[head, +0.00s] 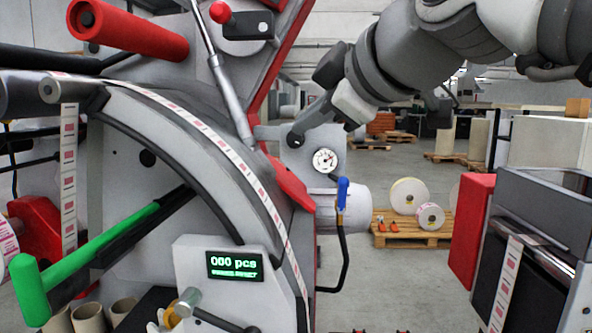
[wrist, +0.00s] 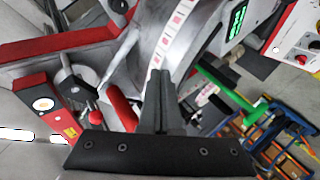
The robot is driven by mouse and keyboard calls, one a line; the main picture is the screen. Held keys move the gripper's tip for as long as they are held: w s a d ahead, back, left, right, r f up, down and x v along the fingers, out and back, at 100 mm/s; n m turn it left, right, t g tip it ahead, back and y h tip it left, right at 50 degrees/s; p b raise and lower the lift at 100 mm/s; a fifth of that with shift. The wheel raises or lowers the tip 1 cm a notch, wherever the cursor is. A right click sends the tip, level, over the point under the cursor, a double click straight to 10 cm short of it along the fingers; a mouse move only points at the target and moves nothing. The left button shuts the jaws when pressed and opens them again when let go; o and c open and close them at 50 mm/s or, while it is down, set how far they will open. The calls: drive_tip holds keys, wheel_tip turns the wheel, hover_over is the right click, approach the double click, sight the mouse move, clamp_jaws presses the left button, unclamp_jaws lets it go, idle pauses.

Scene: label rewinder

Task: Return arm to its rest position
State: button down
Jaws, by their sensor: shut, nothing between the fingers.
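My arm reaches in from the upper right in the head view. The white label strip with red marks (wrist: 172,40) runs beyond the fingertips. In the head view the label strip (head: 205,130) follows the curved guide. I cannot tell how close the fingertips are to the machine.
A red roller (head: 130,30), a red-knobbed lever (head: 220,12), a green handle (head: 95,250) and a blue valve lever (head: 342,193) stick out. The counter display (head: 235,265) reads 000 pcs. A grey cabinet (head: 550,225) stands right. Open floor (head: 400,285) lies between, with a pallet of label rolls (head: 410,238) behind.

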drive_tip(key=s+d+f+m+g+h, duration=0.2)
drive_tip(key=s+d+f+m, duration=0.2)
drive_tip(key=f, duration=0.6)
drive_tip(key=s+d+f+m+g+h+p, duration=0.1)
drive_tip(key=s+d+f+m, duration=0.3)
drive_tip(key=f, duration=0.6)
drive_tip(key=s+d+f+m+g+h+p, duration=0.1)
drive_tip(key=s+d+f+m+g+h, duration=0.2)
drive_tip(key=s+f+m, duration=0.3)
wheel_tip(320, 180, down, 4)
drive_tip(key=shift+d+f+m, duration=0.25)
drive_tip(key=shift+d+m, duration=0.3)
drive_tip(key=shift+m, duration=0.45)
